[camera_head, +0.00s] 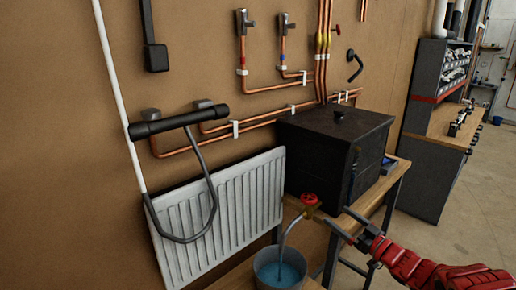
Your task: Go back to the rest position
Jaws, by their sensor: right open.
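My right gripper (339,219) comes in from the lower right on a red arm. Its two dark fingers are apart with nothing between them. It is just right of a brass valve with a red handwheel (309,199); I cannot tell whether a finger touches the valve. A curved grey spout or stream runs from the valve down to a bucket (279,270) with blue liquid in it. A white radiator (225,212) stands behind, against the wall. My left gripper is not in view.
A black box (325,155) sits on a wooden table behind my right gripper. A black bar (178,123) with a bent grey tube stands before the wall at left. Copper pipes (270,118) run along the wall. A shelved workbench (440,120) is at right, with clear floor before it.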

